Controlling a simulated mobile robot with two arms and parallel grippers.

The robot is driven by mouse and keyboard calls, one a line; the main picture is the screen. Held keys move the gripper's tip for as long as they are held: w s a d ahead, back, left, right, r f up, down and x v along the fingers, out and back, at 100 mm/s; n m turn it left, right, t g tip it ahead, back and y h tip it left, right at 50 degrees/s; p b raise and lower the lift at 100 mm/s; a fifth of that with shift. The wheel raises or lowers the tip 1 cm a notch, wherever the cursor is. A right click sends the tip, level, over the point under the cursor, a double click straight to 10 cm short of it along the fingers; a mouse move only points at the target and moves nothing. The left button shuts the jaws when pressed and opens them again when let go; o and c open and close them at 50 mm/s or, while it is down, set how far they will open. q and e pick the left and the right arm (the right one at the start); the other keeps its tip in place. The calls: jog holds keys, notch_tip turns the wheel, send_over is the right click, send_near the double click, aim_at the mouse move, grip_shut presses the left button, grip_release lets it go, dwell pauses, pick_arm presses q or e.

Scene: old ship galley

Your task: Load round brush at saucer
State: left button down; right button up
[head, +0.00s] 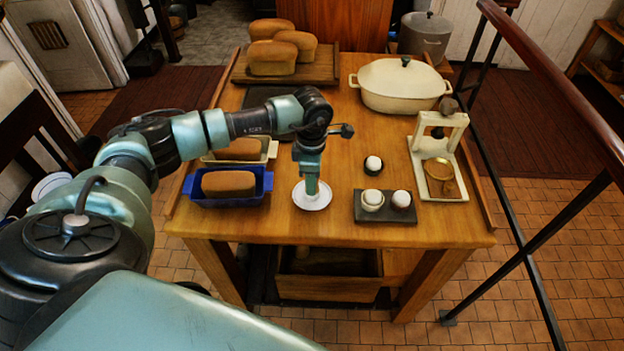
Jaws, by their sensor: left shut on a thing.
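A small white saucer (299,201) sits near the front edge of the wooden table. My left gripper (312,187) points straight down over the middle of the saucer and is shut on the round brush. The brush is almost wholly hidden by the fingers; only a small pale part shows below them, at the saucer. I cannot tell whether it touches the saucer's surface. My right gripper is not in view.
A blue loaf tin (259,190) and a cream loaf tin (268,150) stand left of the saucer. A cream casserole (400,88) stands behind.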

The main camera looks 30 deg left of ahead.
pick_arm(q)
jog(key=shift+w+r+p, duration=0.1)
jog(key=shift+r+p, duration=1.55)
jog(key=shift+r, duration=1.8)
